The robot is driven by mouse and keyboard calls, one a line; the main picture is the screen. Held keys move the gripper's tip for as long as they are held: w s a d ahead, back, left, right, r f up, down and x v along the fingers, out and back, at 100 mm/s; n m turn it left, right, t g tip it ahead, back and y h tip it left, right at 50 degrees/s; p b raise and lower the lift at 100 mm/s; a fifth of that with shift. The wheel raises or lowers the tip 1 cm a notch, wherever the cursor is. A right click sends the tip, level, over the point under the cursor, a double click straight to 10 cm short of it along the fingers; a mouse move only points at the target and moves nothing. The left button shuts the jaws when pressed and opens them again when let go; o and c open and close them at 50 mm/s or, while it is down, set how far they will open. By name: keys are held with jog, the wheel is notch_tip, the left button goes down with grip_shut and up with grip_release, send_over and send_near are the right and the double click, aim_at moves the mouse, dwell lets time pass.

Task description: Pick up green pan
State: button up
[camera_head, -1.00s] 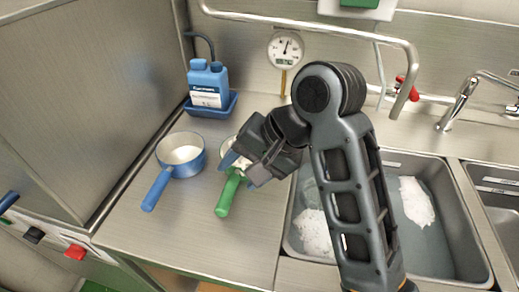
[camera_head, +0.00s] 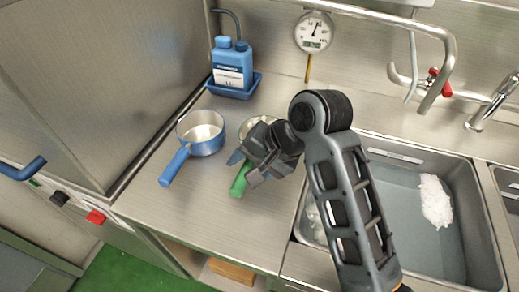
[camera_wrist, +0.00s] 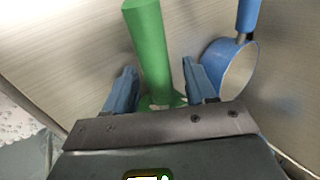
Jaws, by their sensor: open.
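The green pan stands on the steel counter; in the head view its green handle (camera_head: 240,181) points toward the front and part of its bowl rim shows behind my gripper. My gripper (camera_head: 243,170) is over the pan and hides most of its bowl. In the wrist view, the green handle (camera_wrist: 150,50) runs between the two blue fingers of my gripper (camera_wrist: 162,85). The fingers are apart, one on each side of the handle, with gaps showing. Whether they are at the handle's height I cannot tell.
A blue pan (camera_head: 203,144) stands close to the left, also in the wrist view (camera_wrist: 243,68). A blue canister (camera_head: 232,66) sits in a blue tray (camera_head: 243,92) at the back. A sink (camera_head: 400,262) lies to the right. Counter in front of the pans is clear.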

jog(key=shift+c, duration=0.2)
grip_shut()
jog(key=shift+r, duration=0.1)
jog(key=shift+r, duration=0.45)
notch_tip(320, 180, up, 3)
jog(key=shift+w+r, duration=0.1)
jog(key=shift+r, duration=0.05)
jog(key=s+d+r+p, duration=0.3)
jog(key=s+d+r, duration=0.2)
jog(key=d, duration=0.5)
jog(key=shift+s+d+r+p, duration=0.15)
jog(key=shift+s+r+p, duration=0.15)
jog(key=shift+r, duration=0.55)
